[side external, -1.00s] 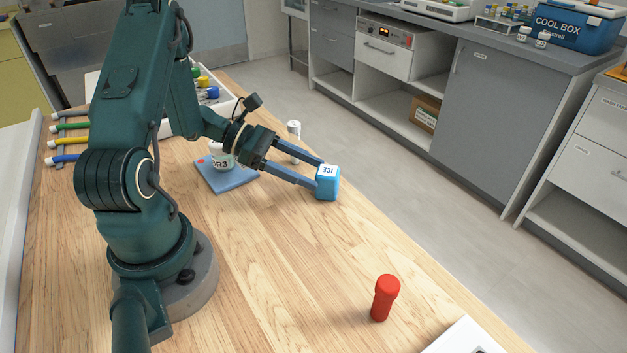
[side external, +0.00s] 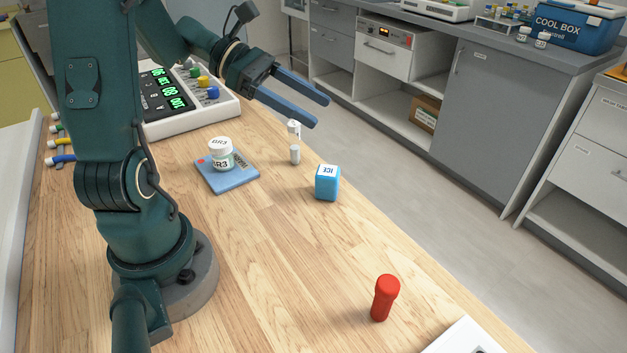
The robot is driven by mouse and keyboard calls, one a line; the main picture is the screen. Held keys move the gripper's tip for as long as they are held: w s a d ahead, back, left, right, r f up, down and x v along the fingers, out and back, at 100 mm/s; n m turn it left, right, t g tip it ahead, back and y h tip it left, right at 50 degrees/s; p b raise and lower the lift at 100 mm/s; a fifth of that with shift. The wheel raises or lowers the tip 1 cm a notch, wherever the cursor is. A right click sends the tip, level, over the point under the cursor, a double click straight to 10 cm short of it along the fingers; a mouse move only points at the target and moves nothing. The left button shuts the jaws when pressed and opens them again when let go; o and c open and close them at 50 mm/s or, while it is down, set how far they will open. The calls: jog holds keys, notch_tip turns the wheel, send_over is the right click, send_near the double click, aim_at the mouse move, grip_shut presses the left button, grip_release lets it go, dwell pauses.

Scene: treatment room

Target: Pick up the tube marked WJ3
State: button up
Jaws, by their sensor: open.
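No label reading WJ3 can be made out in this view. A small white tube (side external: 295,154) stands upright near the table's far edge, with my gripper's lower finger just above its top in the picture. A red tube or bottle (side external: 382,301) stands at the front right, with no readable mark. My gripper (side external: 322,111) is open and empty, raised above the table and apart from these things.
A blue ICE block (side external: 327,187) stands right of the white tube. A jar marked BR3 (side external: 221,158) stands on a blue pad (side external: 238,178). Behind is a device with green digits (side external: 163,126). Coloured-ended items (side external: 62,159) lie at left.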

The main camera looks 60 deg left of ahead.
jog(key=s+d+f+m+g+y, duration=0.45)
jog(key=s+f+m+g, duration=0.45)
jog(key=m+g, duration=0.65)
jog(key=s+a+m+y, duration=0.2)
jog(key=a+m+y, duration=0.55)
jog(key=m, duration=0.65)
notch_tip(320, 180, up, 8)
jog(key=m+t+y, duration=0.9)
jog(key=m+y, duration=0.3)
jog(key=m, duration=0.3)
send_over(297, 130)
jog(key=shift+g, duration=0.25)
jog(key=f, duration=0.9)
jog(key=shift+d, duration=0.3)
jog(key=shift+a+f, duration=0.15)
jog(key=shift+f, duration=0.1)
jog(key=shift+x, duration=2.4)
